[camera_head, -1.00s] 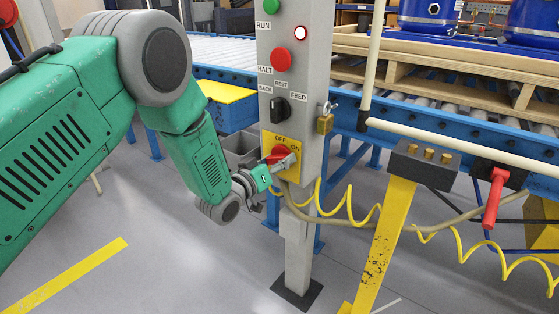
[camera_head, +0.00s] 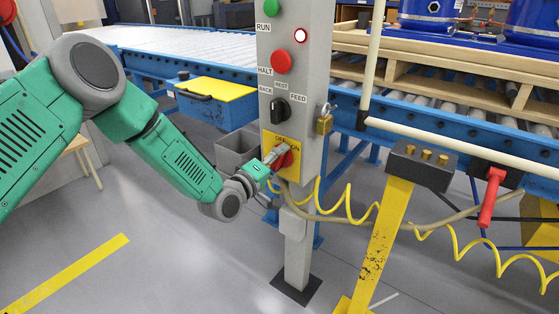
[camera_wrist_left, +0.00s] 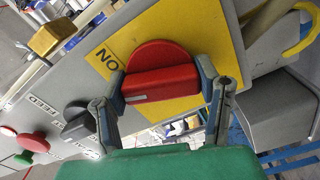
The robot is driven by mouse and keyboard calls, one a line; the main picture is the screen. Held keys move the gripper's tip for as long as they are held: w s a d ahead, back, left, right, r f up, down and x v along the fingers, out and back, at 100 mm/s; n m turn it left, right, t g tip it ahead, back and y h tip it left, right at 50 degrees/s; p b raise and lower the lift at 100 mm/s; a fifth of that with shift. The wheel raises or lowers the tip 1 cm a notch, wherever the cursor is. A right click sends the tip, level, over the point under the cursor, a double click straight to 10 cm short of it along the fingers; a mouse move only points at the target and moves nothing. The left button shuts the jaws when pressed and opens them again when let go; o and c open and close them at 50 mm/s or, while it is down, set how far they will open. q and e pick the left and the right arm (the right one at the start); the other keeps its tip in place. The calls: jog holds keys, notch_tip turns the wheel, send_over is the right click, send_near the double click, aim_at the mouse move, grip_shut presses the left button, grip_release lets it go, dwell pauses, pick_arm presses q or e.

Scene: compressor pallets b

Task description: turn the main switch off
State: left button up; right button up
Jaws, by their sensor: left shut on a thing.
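The main switch is a red rotary knob (camera_head: 286,158) on a yellow plate with OFF and ON labels, low on the grey control post. My left gripper (camera_head: 275,154) is at the knob, its fingers angled up to the right across it. The left wrist view shows the red knob (camera_wrist_left: 160,82) between the two fingers of my left gripper (camera_wrist_left: 165,88), one on each side of its raised bar. The ON label (camera_wrist_left: 105,64) shows beside the left finger there. The fingers hide part of the knob in the head view. My right gripper is not in view.
Above the switch are a black selector (camera_head: 280,109), a red HALT button (camera_head: 282,62) and a lit lamp (camera_head: 300,35). A brass padlock (camera_head: 324,123) hangs on the post's right side. Yellow coiled cable (camera_head: 350,205) and a yellow stand (camera_head: 385,240) are to the right.

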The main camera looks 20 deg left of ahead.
pick_arm(q)
jog(key=shift+a+f+n+b, duration=0.1)
jog(key=shift+n+b, duration=0.15)
jog(key=shift+n, duration=0.7)
jog(key=shift+a+f+n+b, duration=0.1)
jog(key=shift+n+b, duration=0.1)
jog(key=shift+n, duration=0.75)
jog(key=shift+s, duration=0.1)
jog(key=o, duration=1.2)
jog(key=shift+c, duration=0.2)
jog(key=shift+a, duration=0.1)
jog(key=v, duration=1.2)
